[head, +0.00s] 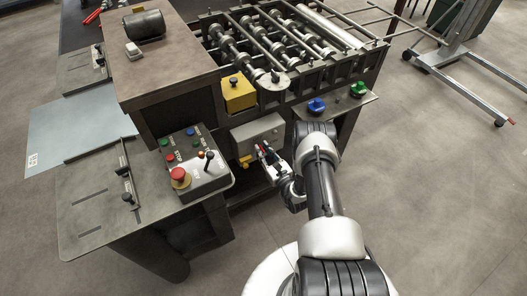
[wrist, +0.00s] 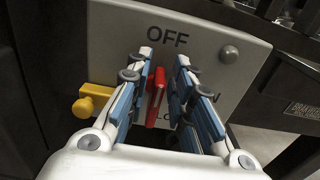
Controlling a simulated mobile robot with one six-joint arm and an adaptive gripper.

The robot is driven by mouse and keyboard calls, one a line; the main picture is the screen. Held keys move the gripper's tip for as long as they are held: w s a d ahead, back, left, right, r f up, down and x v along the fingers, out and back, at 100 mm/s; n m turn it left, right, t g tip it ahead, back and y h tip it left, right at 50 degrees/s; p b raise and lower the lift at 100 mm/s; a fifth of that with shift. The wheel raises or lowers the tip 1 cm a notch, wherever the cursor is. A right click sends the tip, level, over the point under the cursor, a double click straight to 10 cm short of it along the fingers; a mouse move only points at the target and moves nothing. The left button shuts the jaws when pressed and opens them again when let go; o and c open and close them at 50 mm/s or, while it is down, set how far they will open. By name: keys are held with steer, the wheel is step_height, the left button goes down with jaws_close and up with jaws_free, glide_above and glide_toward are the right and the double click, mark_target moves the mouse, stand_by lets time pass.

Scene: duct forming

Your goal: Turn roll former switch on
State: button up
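The roll former switch box (head: 257,131) is a grey panel on the machine's front, below the rollers. In the wrist view the panel (wrist: 110,35) has "OFF" printed at the top; lettering at the right and bottom is partly hidden by my fingers. A red switch lever (wrist: 157,95) stands roughly upright, its upper end under "OFF". My gripper (wrist: 164,60) is open, with its blue-padded fingers on either side of the lever. The left finger is very close to the lever; I cannot tell if it touches. In the head view my gripper (head: 270,157) is in front of the box.
A yellow knob (wrist: 88,102) sticks out at the box's left. A control box (head: 194,160) with buttons and a red stop knob stands on the table at the left. Blue (head: 316,105) and green (head: 358,89) knobs sit on a ledge to the right. Floor at the right is open.

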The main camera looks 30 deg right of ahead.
jaws_close()
steer(key=shift+d+f+m, duration=0.1)
steer(key=shift+m, duration=0.2)
steer(key=m+b, duration=0.1)
steer(key=m, duration=0.1)
steer(key=d+m+b, duration=0.1)
steer(key=b, duration=0.1)
steer(key=shift+f+m, duration=0.2)
steer(key=shift+m, duration=0.2)
steer(key=shift+d+f+m+b, duration=0.3)
steer(key=shift+m+b, duration=0.8)
steer(key=shift+m, duration=1.15)
steer(key=shift+d+f+m+b, duration=0.15)
steer(key=shift+f+m+b, duration=0.3)
steer(key=shift+m+b, duration=1.2)
steer(key=shift+d+f+m+b, duration=0.3)
steer(key=shift+m+b, duration=0.2)
steer(key=shift+m, duration=2.3)
steer(key=shift+o, duration=1.5)
jaws_free()
